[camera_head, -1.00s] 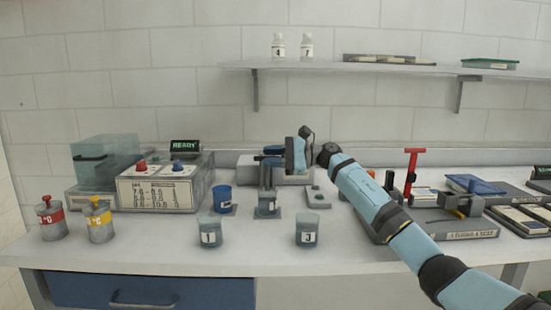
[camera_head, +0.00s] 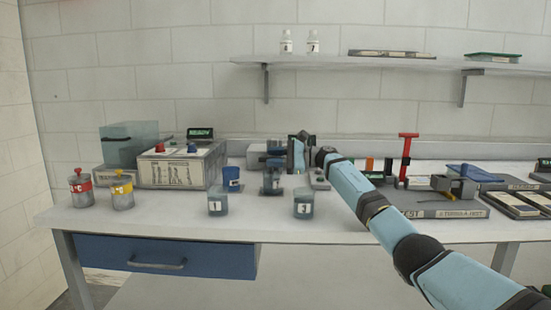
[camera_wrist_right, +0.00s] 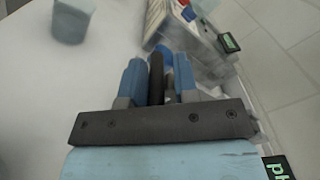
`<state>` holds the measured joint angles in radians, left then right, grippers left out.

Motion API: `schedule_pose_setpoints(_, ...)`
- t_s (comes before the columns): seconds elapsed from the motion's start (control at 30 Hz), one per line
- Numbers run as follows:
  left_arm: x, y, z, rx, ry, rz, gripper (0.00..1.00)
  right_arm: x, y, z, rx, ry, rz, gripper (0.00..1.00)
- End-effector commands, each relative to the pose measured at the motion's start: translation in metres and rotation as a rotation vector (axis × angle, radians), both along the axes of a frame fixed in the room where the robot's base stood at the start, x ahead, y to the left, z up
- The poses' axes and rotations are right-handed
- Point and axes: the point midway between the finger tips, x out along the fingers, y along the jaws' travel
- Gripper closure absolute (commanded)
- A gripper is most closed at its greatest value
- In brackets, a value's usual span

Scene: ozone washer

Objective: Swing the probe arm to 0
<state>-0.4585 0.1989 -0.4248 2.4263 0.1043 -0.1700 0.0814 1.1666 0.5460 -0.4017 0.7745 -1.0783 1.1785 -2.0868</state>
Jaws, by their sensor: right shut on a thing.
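My right gripper (camera_head: 277,153) is at the back middle of the bench, in front of a grey block-shaped unit (camera_head: 256,156). In the right wrist view its two blue fingers (camera_wrist_right: 157,78) are shut on a dark upright bar, which looks like the probe arm (camera_wrist_right: 156,70). In the head view the hand hides most of the probe arm. No 0 mark can be read. My left gripper is in neither view.
Beaker 1 (camera_head: 217,203) and beaker 3 (camera_head: 303,205) stand at the front. A red T-handle (camera_head: 406,155) and a grey tray (camera_head: 440,213) are right.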

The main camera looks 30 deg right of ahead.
Motion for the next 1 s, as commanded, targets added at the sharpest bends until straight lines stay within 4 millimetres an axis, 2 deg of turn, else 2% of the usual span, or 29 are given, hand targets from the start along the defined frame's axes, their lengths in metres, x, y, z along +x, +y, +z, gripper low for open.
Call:
schedule_pose_setpoints(0.03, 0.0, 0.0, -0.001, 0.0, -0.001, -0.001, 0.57, 0.001, 0.0, -0.016, -0.008, 0.024, 0.0, 1.0)
schedule_pose_setpoints(0.27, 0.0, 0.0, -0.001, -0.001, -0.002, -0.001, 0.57, 0.0, 0.001, -0.018, -0.011, 0.026, 0.003, 1.0)
schedule_pose_setpoints(0.3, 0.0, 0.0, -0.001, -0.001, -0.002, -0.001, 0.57, 0.0, 0.001, -0.018, -0.011, 0.027, 0.004, 0.7)
schedule_pose_setpoints(0.37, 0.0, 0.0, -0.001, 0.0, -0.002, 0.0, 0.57, 0.001, 0.0, -0.018, -0.011, 0.027, 0.002, 0.58)
schedule_pose_setpoints(0.77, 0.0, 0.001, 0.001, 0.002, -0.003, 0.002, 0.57, -0.002, -0.005, -0.017, -0.01, 0.026, -0.002, 0.58)
schedule_pose_setpoints(0.87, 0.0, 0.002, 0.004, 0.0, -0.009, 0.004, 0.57, -0.009, -0.017, -0.016, -0.011, 0.026, -0.005, 0.58)
schedule_pose_setpoints(1.0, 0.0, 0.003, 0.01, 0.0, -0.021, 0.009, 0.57, -0.025, -0.043, -0.013, -0.01, 0.023, -0.005, 0.58)
